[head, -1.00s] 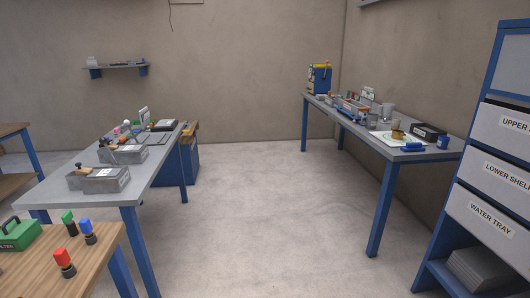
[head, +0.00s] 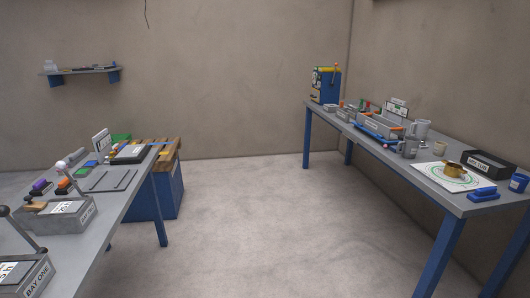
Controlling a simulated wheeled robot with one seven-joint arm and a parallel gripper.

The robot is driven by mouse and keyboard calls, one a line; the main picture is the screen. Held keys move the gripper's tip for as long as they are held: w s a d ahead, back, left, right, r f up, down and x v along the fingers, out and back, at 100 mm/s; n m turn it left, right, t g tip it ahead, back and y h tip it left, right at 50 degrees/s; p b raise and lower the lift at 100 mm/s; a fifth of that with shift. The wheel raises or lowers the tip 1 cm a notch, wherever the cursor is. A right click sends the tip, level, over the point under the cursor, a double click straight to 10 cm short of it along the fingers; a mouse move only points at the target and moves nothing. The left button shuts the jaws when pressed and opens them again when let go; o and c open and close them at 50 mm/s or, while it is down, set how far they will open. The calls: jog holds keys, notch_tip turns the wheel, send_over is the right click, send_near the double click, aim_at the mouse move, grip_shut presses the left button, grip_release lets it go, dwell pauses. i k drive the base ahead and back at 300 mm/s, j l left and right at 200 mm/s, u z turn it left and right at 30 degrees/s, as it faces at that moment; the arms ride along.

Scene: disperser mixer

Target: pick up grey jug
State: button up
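I cannot tell for certain which is the grey jug. My gripper is not in view.
A left table (head: 113,203) holds grey boxes. The floor (head: 260,220) between the tables is clear.

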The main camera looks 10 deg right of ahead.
aim_at(411, 145)
jog(key=i+z, duration=0.1)
jog(key=i, duration=0.85)
jog(key=i+j, duration=0.15)
jog(key=i, duration=0.75)
jog(key=i+z, duration=0.85)
jog(key=i+j+z, duration=0.85)
jog(key=i+l, duration=0.1)
jog(key=i, duration=0.05)
